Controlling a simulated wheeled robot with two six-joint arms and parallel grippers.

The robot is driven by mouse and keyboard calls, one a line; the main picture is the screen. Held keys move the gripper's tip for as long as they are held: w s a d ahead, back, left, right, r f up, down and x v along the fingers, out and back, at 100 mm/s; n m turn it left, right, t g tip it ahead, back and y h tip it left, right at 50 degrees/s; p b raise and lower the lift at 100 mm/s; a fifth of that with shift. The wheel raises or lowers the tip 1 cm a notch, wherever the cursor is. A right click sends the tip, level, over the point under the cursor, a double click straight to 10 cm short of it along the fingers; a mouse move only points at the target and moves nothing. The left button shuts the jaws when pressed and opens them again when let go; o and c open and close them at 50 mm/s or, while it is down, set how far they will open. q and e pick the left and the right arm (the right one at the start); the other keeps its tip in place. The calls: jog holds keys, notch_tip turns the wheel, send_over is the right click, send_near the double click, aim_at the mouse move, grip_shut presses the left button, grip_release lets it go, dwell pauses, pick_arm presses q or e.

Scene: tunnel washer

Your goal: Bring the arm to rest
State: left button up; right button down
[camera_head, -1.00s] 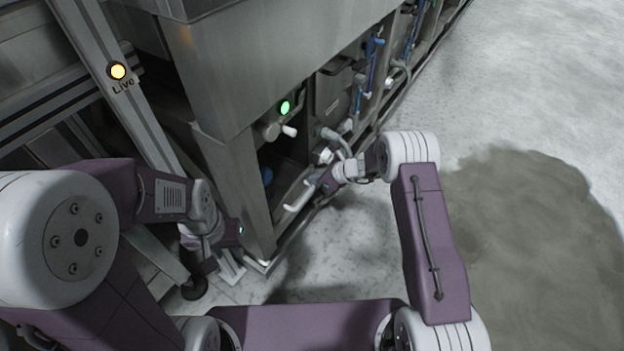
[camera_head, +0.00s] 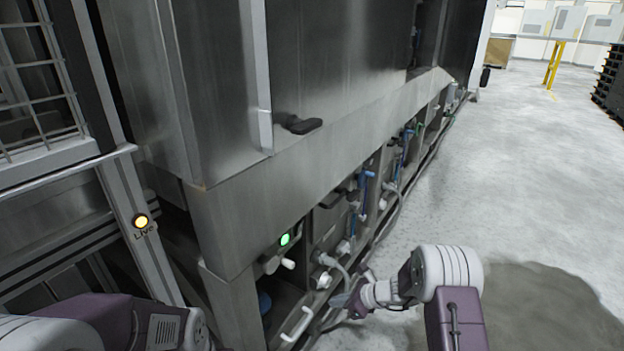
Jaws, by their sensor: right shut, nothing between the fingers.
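My right arm comes in at the lower right, purple and white. Its gripper (camera_head: 342,301) points left toward the base of the steel washer (camera_head: 230,225), near a white handle (camera_head: 297,324). The gripper is shut with nothing visible in it. I cannot tell from this angle whether it touches the washer. My left arm (camera_head: 105,322) shows only in part at the bottom left, and its gripper is out of the frame.
A green light (camera_head: 285,239) glows on the washer's lower panel. A lit yellow "Live" light (camera_head: 141,221) is on a post at left. Blue valves (camera_head: 369,174) and hoses line the washer's base. Open floor (camera_head: 510,190) lies to the right, with a dark wet-looking patch (camera_head: 540,305).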

jog(key=s+a+r+n+p, duration=0.1)
jog(key=s+a+r+n, duration=0.15)
jog(key=r, duration=0.45)
jog(key=s+a+r+n+p, duration=0.1)
jog(key=s+r+n, duration=0.3)
jog(key=r, duration=0.3)
jog(key=s+d+f+n+g+h, duration=0.1)
jog(key=s+d+n+g+h, duration=0.1)
jog(key=s+d+n+h, duration=0.55)
jog(key=s+d+f+n+g, duration=0.15)
jog(key=s+d+n, duration=0.25)
jog(key=s+n, duration=0.75)
notch_tip(320, 180, up, 39)
jog(key=p, duration=3.8)
jog(key=shift+s+a+m+g, duration=0.2)
jog(key=shift+s+m+g, duration=0.15)
jog(key=shift+s+m, duration=0.1)
